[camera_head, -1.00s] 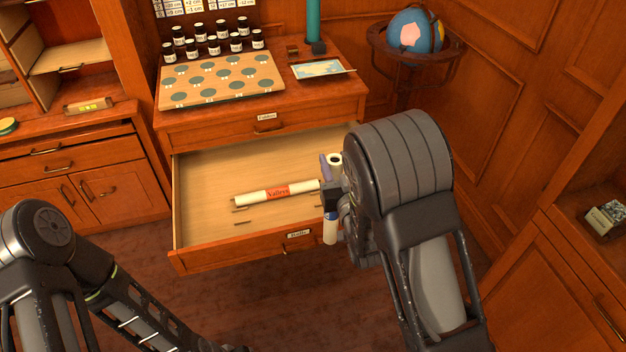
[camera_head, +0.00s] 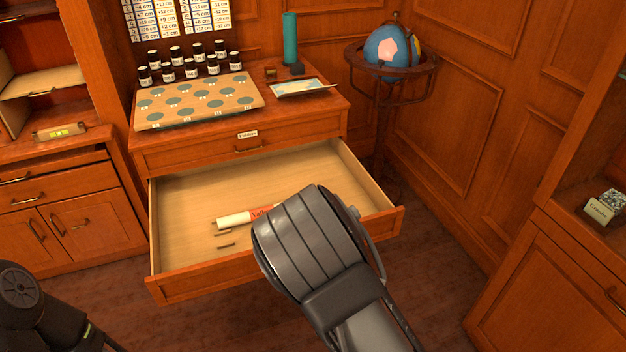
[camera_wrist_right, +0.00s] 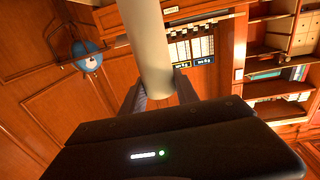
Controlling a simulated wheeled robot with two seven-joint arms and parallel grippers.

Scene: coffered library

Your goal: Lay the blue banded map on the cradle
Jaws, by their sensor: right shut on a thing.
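My right gripper (camera_wrist_right: 160,88) is shut on a cream rolled map (camera_wrist_right: 148,45); in the right wrist view the roll runs up from between the fingers. No blue band shows on the visible part. In the head view my right forearm hides this gripper and the roll. Another cream roll with a red lettered band (camera_head: 240,216) lies in the open drawer (camera_head: 180,200), partly behind my right arm. I cannot pick out the cradle with certainty. My left arm shows only at the lower left; its gripper is out of view.
The cabinet top holds a board with round spots (camera_head: 195,103), several dark bottles (camera_head: 190,60), a teal cylinder (camera_head: 290,38) and a small tray with a map picture (camera_head: 298,88). A globe on a stand (camera_head: 390,50) is at the back right. A shelf unit (camera_head: 60,160) stands at left.

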